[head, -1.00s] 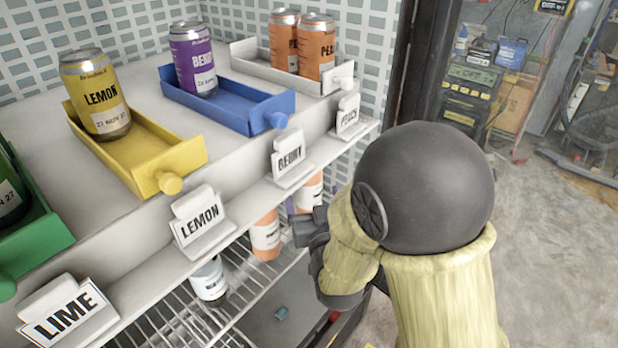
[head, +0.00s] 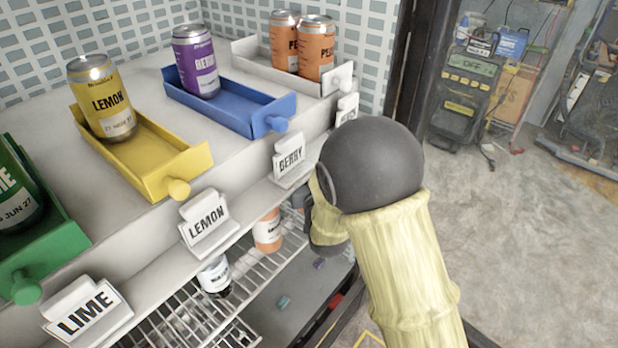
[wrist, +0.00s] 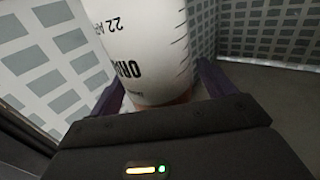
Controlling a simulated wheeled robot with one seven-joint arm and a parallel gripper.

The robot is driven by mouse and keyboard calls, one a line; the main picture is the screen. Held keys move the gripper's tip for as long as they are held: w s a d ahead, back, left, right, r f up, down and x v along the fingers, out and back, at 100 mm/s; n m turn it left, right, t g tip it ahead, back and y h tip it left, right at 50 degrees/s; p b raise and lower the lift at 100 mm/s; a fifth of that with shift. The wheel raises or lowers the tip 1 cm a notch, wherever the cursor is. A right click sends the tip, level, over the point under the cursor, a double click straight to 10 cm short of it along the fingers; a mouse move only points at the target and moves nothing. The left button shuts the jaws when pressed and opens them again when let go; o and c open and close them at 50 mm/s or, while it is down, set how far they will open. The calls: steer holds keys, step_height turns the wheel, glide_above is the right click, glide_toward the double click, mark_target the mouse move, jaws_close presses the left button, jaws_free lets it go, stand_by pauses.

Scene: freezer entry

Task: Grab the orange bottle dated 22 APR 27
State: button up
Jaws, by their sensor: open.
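In the wrist view a white-labelled bottle (wrist: 150,50) stands large between the fingers of my gripper (wrist: 160,90). Its label reads upside down, with "22 AP" and larger dark letters partly visible; the rest of the date is cut off. The gripper is open, with one finger on each side of the bottle; I cannot tell whether they touch it. In the head view my arm hides this bottle and most of the gripper. Another orange bottle with a white label (head: 267,230) stands on the wire rack, left of my arm.
A white-labelled dark bottle (head: 215,276) stands further left on the wire rack (head: 180,318). The shelf above carries a lemon can (head: 100,98), a berry can (head: 196,60) and peach cans (head: 316,48) in trays. Name signs line its front edge, close to my arm. Open floor lies right.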

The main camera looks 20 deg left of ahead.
steer(key=shift+w+a, duration=0.3)
steer(key=shift+w, duration=0.25)
steer(key=c, duration=1.4)
